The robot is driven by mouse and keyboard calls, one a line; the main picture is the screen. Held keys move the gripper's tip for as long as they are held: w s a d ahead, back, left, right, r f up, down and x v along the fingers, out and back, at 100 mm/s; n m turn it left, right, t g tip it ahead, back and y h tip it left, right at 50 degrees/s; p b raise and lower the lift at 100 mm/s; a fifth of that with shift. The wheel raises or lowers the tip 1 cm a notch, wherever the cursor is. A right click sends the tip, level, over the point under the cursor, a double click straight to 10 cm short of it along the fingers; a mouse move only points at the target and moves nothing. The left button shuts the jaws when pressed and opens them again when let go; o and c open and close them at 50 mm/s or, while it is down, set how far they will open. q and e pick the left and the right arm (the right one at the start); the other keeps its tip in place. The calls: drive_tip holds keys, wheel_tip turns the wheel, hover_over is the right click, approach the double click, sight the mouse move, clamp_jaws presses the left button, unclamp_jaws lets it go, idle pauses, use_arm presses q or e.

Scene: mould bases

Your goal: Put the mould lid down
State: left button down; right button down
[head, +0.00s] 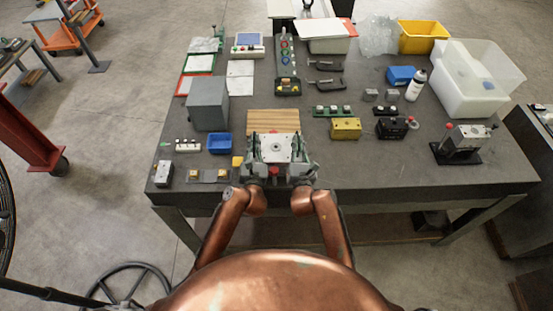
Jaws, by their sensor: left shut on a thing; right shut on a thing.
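The mould lid (274,148) is a pale grey metal plate with a hole in its middle. It is between my two grippers near the table's front edge, over the near part of a wooden board (273,121). My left gripper (256,158) is shut on its left side. My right gripper (298,158) is shut on its right side. The lid looks level. I cannot tell whether it touches anything below, as the lid and my grippers hide that area.
Left of the lid are a grey box (208,104), a blue bin (219,143) and small blocks. To the right are a yellow block (346,128), a black device (391,128) and a vise-like unit (463,142). The dark table (370,172) is clear at front right.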

sight(276, 145)
use_arm(q)
drive_tip(key=shift+w+a+f, duration=0.1)
drive_tip(key=shift+w+a, duration=0.2)
use_arm(e)
drive_tip(key=shift+w+a+r, duration=0.1)
drive_tip(key=shift+w, duration=0.35)
drive_tip(key=shift+a, duration=0.1)
use_arm(q)
drive_tip(key=shift+s+a, duration=0.1)
drive_tip(key=shift+s, duration=0.05)
use_arm(e)
drive_tip(key=shift+s, duration=0.15)
